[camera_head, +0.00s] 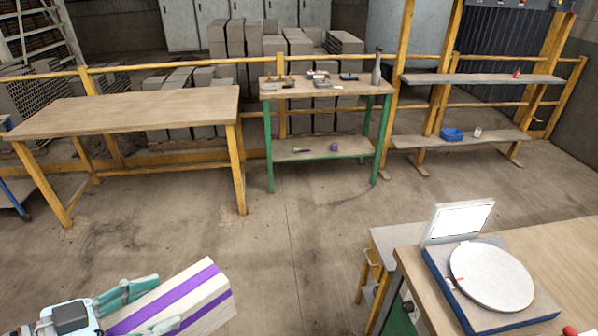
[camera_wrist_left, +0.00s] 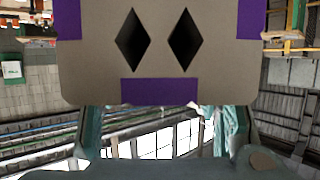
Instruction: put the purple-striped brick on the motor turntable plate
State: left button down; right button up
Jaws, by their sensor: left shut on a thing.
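The purple-striped brick (camera_head: 206,297) is pale with purple bands and is held tilted in the air at the lower left of the head view. My left gripper (camera_head: 140,305) is shut on it, with a teal finger on either side. In the left wrist view the brick's end face (camera_wrist_left: 160,75) fills the upper middle and shows two dark diamond holes and purple patches. The motor turntable plate (camera_head: 491,277) is a pale round disc on a blue-edged base (camera_head: 455,292) at the lower right, well apart from the brick. Nothing stands on the plate. My right gripper is not in view.
The turntable stands on a wooden table (camera_head: 560,245) with a white panel (camera_head: 459,222) behind it. A red object (camera_head: 570,330) is at the bottom right. Open floor (camera_head: 300,250) lies between the brick and this table. A bare workbench (camera_head: 130,110) stands behind.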

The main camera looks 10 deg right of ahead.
aim_at(492, 273)
jog(key=i, duration=1)
jog(key=z, duration=3.65)
